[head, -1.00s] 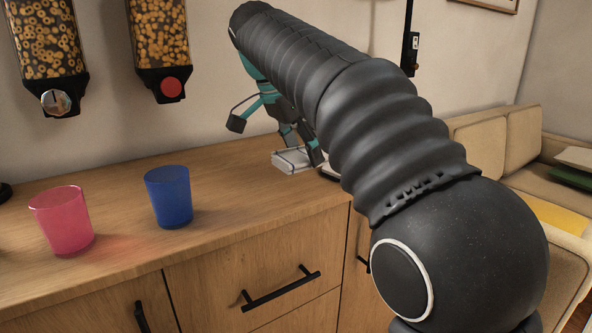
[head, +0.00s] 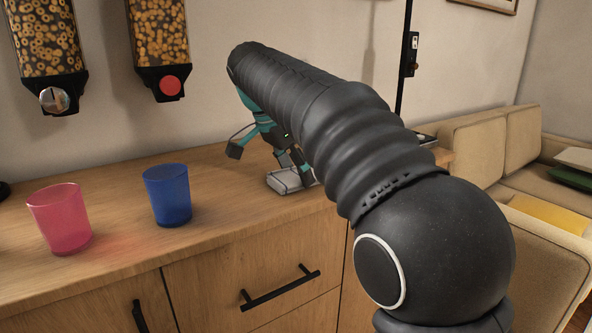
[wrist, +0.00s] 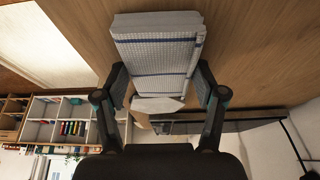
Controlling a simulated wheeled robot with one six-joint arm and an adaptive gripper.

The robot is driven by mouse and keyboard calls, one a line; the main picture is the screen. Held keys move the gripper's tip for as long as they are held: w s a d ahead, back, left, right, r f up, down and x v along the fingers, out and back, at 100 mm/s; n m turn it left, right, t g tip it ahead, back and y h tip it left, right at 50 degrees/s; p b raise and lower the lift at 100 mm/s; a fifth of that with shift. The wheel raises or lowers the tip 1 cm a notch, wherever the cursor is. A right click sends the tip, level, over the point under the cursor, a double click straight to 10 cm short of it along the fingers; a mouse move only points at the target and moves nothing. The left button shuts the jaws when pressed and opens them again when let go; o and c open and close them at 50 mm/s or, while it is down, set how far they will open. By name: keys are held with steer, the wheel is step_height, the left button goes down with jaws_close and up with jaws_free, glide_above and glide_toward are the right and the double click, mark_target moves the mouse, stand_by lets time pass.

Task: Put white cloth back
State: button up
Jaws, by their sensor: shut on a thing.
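The white cloth (wrist: 155,50) is a folded, flat stack with a fine grid and blue stripes. My gripper (wrist: 160,78) is shut on it, with one finger on each side of its near part. In the head view the cloth (head: 287,181) shows as a small pale block at or just above the wooden counter, below my gripper (head: 296,167). I cannot tell whether it touches the counter. My arm hides the area right behind and beside it.
A pink cup (head: 61,220) and a blue cup (head: 168,195) stand on the counter (head: 115,200), left of the cloth. Two cereal dispensers (head: 45,40) hang on the wall above. A sofa (head: 500,150) is at the right. The counter between blue cup and cloth is clear.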

steer(key=o, duration=1.1)
steer(key=p+v, duration=0.2)
steer(key=v, duration=0.7)
steer(key=shift+a+r, duration=0.1)
steer(key=shift+r, duration=0.25)
steer(key=shift+v, duration=1.2)
